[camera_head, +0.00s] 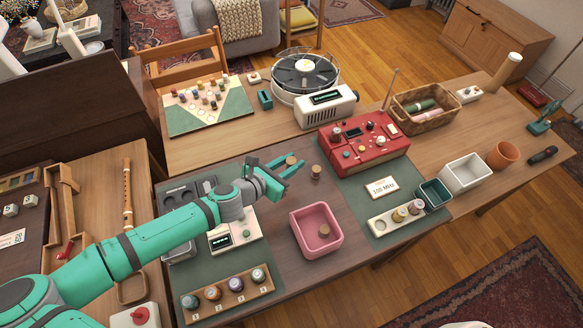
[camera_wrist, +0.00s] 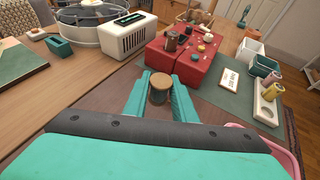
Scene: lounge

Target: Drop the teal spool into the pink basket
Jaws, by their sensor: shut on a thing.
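My gripper (camera_head: 290,168) is shut on a spool (camera_head: 291,160) with a wooden top, held above the table. In the wrist view the spool (camera_wrist: 159,88) sits between the fingertips, and its dark teal-blue side shows below the rim. The pink basket (camera_head: 304,243) stands on the table, in front of and to the right of my gripper in the head view. A small wooden-topped item (camera_head: 324,230) lies inside it. The basket's pink rim (camera_wrist: 262,131) shows at the lower right in the wrist view.
A red radio panel (camera_head: 362,141) stands beyond my gripper. A rack of several spools (camera_head: 225,297) lies at the front left. A holder with yellow and pink spools (camera_head: 390,225), a green bin (camera_head: 434,194) and a white bin (camera_head: 464,175) stand to the right of the basket.

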